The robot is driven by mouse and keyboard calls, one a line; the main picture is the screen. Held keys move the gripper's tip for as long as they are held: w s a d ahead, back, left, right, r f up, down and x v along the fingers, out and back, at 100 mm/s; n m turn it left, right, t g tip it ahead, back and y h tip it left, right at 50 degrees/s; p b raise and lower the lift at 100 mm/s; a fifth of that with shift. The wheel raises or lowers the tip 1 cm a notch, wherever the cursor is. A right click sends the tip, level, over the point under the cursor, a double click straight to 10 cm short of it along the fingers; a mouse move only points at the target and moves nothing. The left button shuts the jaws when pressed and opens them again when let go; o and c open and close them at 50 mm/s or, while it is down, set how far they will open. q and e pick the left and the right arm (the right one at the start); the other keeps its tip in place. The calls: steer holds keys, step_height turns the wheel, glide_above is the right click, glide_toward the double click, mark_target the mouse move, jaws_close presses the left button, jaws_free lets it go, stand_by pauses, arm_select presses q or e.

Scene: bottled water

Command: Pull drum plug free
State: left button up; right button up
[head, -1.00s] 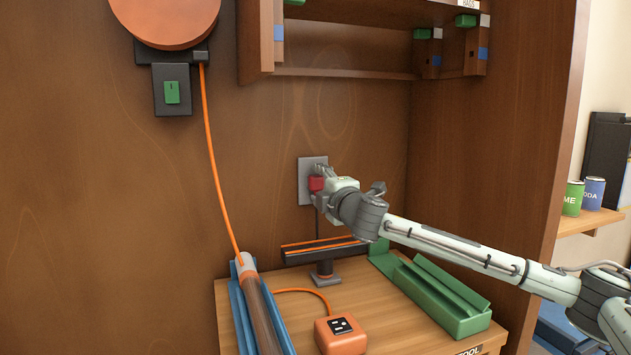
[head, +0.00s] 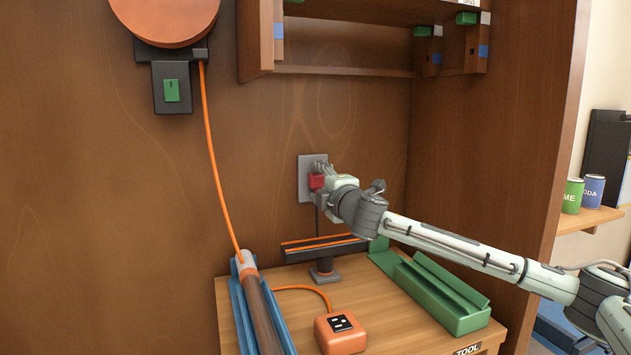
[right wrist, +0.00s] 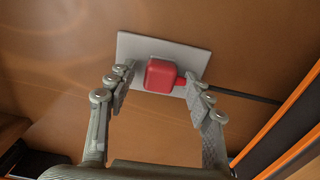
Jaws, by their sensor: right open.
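The red drum plug (head: 316,181) sits in a grey wall plate (head: 305,172) on the brown wooden wall. In the right wrist view the red plug (right wrist: 161,76) lies against the light plate (right wrist: 137,48), with a dark cord leaving to the right. My right gripper (head: 320,182) is at the plug in the head view. In the right wrist view its two fingers (right wrist: 161,88) are spread on either side of the plug, with gaps between fingers and plug. The plug's prongs are hidden. My left gripper is not in view.
Below are a rail on a black stand (head: 325,270), a green tray (head: 440,298) and an orange socket box (head: 340,333) on a wooden bench. A cable drum (head: 165,20) hangs upper left. A shelf (head: 350,71) is above.

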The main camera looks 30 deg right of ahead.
stand_by(0.4)
steer(key=shift+c, duration=0.5)
jaws_close()
steer(key=shift+b+v, duration=0.7)
steer(key=shift+v, duration=2.3)
